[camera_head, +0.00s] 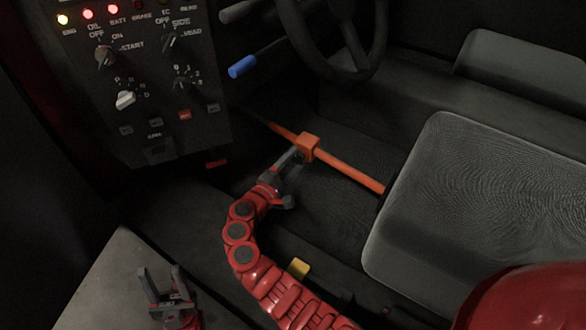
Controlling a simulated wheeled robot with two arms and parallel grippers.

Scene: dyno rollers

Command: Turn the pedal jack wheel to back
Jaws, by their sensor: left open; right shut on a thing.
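The pedal jack (355,175) is an orange bar crossing the footwell, running from the dark area below the panel to the seat's edge. An orange block (307,147) sits on the bar. My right gripper (297,165) is at the near left side of this block, shut on the jack there. Its fingers hide part of the contact, and I cannot make out a separate wheel shape. My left gripper (166,287) is open and empty at the lower left, well apart from the jack.
A control panel (140,75) with lights and knobs stands at the upper left. A steering wheel (335,40) and a blue-tipped lever (242,66) are above the jack. A grey seat (480,200) fills the right. A yellow piece (299,268) lies beside my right arm.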

